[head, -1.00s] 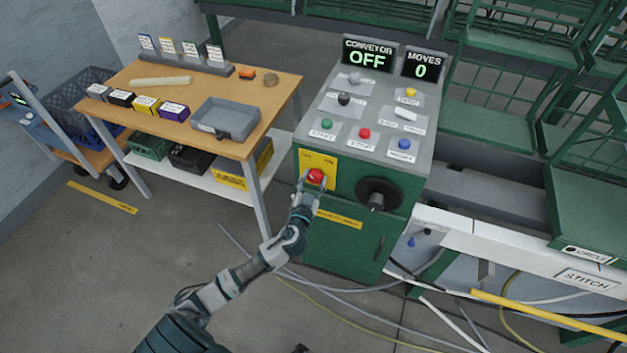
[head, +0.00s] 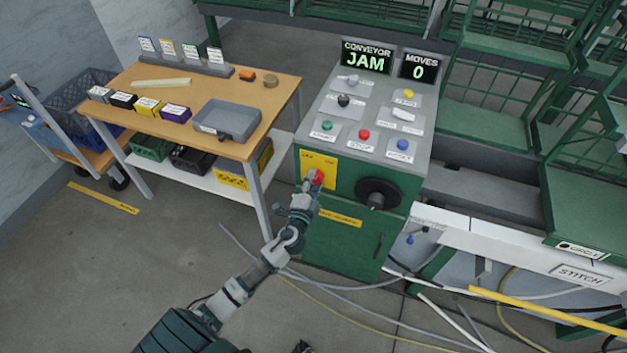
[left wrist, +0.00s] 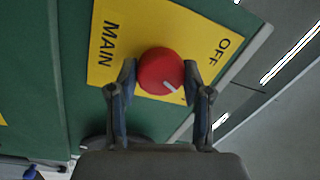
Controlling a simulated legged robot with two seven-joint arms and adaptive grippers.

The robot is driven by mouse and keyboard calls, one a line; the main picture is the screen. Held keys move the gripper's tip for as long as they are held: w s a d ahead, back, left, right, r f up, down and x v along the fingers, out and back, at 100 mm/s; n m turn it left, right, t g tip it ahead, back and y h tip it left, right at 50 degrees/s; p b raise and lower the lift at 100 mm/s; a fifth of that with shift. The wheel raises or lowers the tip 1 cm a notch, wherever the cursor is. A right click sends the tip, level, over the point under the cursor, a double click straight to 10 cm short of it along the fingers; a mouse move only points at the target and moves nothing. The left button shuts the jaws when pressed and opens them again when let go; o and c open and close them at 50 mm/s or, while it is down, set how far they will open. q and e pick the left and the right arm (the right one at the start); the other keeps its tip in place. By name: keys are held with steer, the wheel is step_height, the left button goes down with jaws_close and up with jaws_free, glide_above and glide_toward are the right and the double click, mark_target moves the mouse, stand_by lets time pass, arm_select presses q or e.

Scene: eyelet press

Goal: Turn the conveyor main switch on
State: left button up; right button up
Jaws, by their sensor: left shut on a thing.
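The main switch is a red round knob (head: 318,177) on a yellow plate (head: 327,161) on the green front of the control cabinet (head: 345,235). In the left wrist view the knob (left wrist: 161,71) has a white mark at its lower right edge, and the plate (left wrist: 120,50) reads MAIN and OFF. My left gripper (head: 312,182) is shut on the knob, with one finger at each side; the fingers also show in the left wrist view (left wrist: 160,84). The conveyor display (head: 366,59) reads JAM. My right gripper is not in view.
A black handwheel (head: 378,194) sticks out right of the switch. Buttons and levers cover the sloped panel (head: 340,110) above. A wooden table (head: 270,95) stands to the left. Cables (head: 340,287) lie on the floor.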

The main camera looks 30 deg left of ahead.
arm_select(q)
steer(key=shift+f+m, duration=0.15)
steer(key=shift+m, duration=0.55)
steer(key=shift+f+m+h+p, duration=0.1)
steer(key=shift+m+h+p, duration=0.2)
steer(key=shift+m, duration=0.5)
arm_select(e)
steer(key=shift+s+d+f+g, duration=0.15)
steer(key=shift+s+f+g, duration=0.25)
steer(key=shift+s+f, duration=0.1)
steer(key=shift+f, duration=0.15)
arm_select(q)
steer(key=o, duration=0.9)
steer(key=shift+o, duration=1.3)
steer(key=shift+w, duration=0.1)
steer(key=shift+a, duration=0.1)
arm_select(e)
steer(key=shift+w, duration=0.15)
